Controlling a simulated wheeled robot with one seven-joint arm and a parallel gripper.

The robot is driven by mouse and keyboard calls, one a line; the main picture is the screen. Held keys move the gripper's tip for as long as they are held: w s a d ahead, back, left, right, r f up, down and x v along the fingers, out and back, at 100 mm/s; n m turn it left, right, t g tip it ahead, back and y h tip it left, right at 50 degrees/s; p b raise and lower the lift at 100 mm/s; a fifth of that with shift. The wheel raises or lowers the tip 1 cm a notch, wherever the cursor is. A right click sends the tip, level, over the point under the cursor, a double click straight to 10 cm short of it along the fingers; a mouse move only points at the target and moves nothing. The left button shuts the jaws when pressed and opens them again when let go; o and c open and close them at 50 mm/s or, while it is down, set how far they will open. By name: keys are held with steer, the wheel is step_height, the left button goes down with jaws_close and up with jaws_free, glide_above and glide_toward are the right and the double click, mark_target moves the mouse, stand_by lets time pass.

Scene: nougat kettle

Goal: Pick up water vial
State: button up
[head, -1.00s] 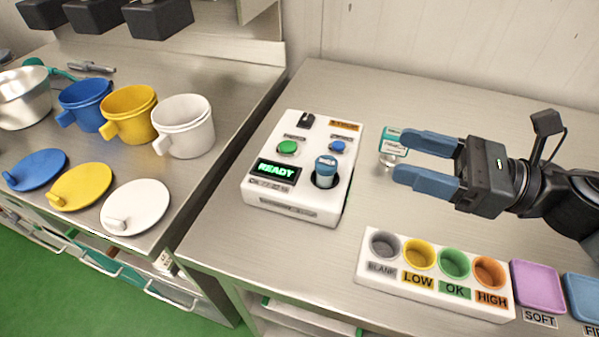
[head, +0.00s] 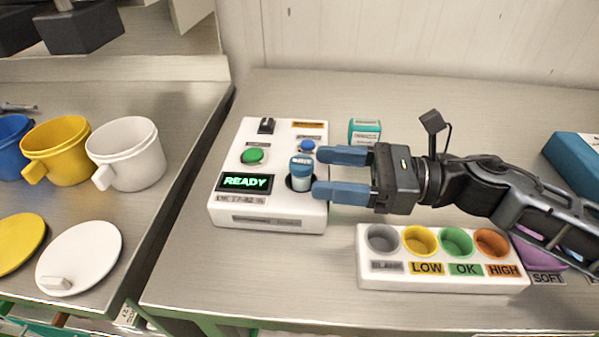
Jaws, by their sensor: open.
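A small vial (head: 301,170) with a blue cap stands upright in the round well of the white instrument (head: 232,205), whose screen reads READY. The vial's cap lettering is too small to read. My gripper (head: 318,172) is open and empty, with its two blue fingers pointing left. The fingertips are just right of the vial, one toward its far side and one toward its near side. In this view the vial lies level with the gap between them. I cannot tell whether a finger touches it or how their heights compare.
A teal-and-white labelled item (head: 364,131) stands behind my gripper. A white rack (head: 375,279) with several coloured cups is in front of my gripper. A purple tray (head: 538,250) is partly hidden by my arm. Cups and lids stand on the left counter, across a gap.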

mark_target(302, 167)
steer(key=a, duration=0.2)
steer(key=w+a+p, duration=0.1)
steer(key=a, duration=0.1)
steer(key=shift+a, duration=0.4)
steer(key=shift+c, duration=0.3)
steer(key=c, duration=1)
